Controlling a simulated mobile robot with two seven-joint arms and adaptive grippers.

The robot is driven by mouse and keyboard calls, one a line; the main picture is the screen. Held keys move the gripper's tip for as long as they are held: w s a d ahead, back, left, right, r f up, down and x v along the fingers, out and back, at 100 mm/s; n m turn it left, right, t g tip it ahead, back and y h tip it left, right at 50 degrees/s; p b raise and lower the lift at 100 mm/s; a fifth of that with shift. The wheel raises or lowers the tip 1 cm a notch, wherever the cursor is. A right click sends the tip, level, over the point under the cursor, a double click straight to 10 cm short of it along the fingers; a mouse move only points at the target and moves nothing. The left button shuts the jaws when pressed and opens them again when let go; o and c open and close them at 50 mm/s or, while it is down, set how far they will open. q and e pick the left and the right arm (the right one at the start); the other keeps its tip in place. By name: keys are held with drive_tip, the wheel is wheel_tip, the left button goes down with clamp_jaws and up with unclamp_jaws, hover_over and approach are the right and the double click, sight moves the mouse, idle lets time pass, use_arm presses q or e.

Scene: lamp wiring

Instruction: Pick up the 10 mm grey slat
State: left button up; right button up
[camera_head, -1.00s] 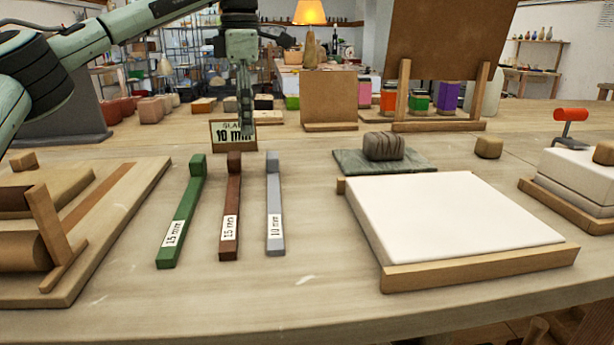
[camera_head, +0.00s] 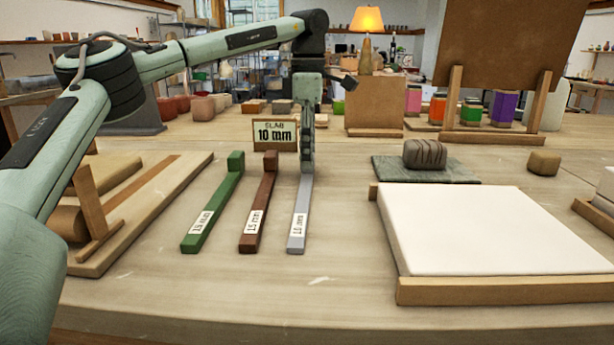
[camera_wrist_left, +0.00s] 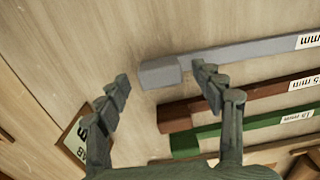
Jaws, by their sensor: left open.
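The grey slat (camera_head: 299,220), labelled 10 mm, lies on the table to the right of the brown and green slats. In the left wrist view the grey slat (camera_wrist_left: 235,52) shows its raised end block between the fingertips in the picture. My left gripper (camera_head: 307,165) points down at the slat's far end and hides that end in the head view. In the left wrist view my left gripper (camera_wrist_left: 163,76) is open, with nothing held. I cannot tell the exact height of its fingertips over the block. My right gripper is not in view.
The brown slat (camera_head: 258,215) and green slat (camera_head: 213,215) lie close by on the left. A sign reading SLAB 10 mm (camera_head: 275,134) stands just behind. A white slab (camera_head: 490,230) in a wooden frame is on the right. Bare table lies in front of the slats.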

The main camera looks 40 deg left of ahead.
use_arm(q)
drive_tip(key=shift+f, duration=0.35)
drive_tip(key=shift+c, duration=0.6)
drive_tip(key=c, duration=1.2)
drive_tip(key=shift+r, duration=0.15)
